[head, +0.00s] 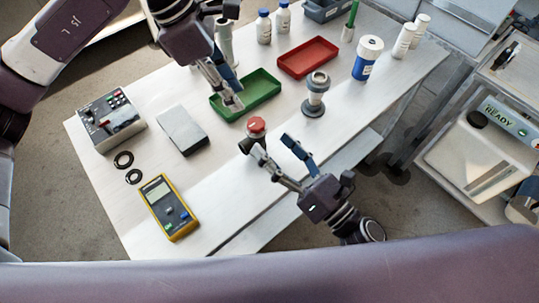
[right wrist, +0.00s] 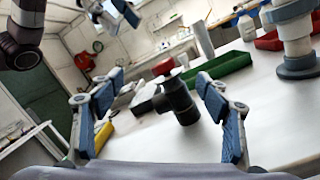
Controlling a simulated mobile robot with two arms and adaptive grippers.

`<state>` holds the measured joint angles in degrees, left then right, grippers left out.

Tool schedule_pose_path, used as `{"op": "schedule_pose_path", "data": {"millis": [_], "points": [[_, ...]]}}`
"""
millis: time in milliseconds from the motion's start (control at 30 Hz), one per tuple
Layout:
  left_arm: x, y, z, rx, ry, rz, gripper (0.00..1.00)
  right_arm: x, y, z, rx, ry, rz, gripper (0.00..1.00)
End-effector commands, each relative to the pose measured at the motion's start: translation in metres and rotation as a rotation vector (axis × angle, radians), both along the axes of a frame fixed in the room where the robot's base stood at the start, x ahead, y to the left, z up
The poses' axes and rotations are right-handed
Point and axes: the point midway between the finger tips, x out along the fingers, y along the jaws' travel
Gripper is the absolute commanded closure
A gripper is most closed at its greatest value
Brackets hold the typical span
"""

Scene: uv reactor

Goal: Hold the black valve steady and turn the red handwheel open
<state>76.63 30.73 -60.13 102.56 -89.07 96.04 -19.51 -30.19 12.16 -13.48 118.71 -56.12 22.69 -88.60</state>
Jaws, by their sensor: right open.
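The black valve (head: 246,145) stands on the white table with the red handwheel (head: 257,124) on top. In the right wrist view the valve's dark body (right wrist: 177,98) shows between my fingers, with the red handwheel (right wrist: 162,66) above it. My right gripper (head: 274,146) is open, low over the table just right of the valve; its blue pads (right wrist: 160,80) are spread wide with nothing between them. My left gripper (head: 236,97) is higher, over the green tray, up and left of the handwheel. It looks open and empty, its fingers apart from the handwheel.
A green tray (head: 263,99) and a red tray (head: 308,57) lie behind the valve. A grey flanged fitting (head: 315,98) stands to its right. A grey box (head: 181,130), black rings and a yellow meter (head: 168,207) lie left. Table around the valve's front is clear.

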Motion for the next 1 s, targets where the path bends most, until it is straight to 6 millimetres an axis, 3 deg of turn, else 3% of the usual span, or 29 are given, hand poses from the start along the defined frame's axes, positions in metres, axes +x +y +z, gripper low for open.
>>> {"op": "schedule_pose_path", "data": {"millis": [200,333,567,1000], "points": [[0.0,0.0,0.0,0.0,0.0,0.0,0.71,0.003,0.012,-0.034,-0.371,-0.143,-0.068,0.31],[0.0,0.0,0.0,0.0,0.0,0.0,0.71,0.003,0.014,-0.043,-0.483,-0.19,-0.083,0.31],[0.0,0.0,0.0,0.0,0.0,0.0,0.71,0.015,0.023,-0.045,-0.524,-0.21,-0.086,0.31],[0.0,0.0,0.0,0.0,0.0,0.0,0.71,0.059,0.053,-0.045,-0.522,-0.208,-0.086,0.31]]}}
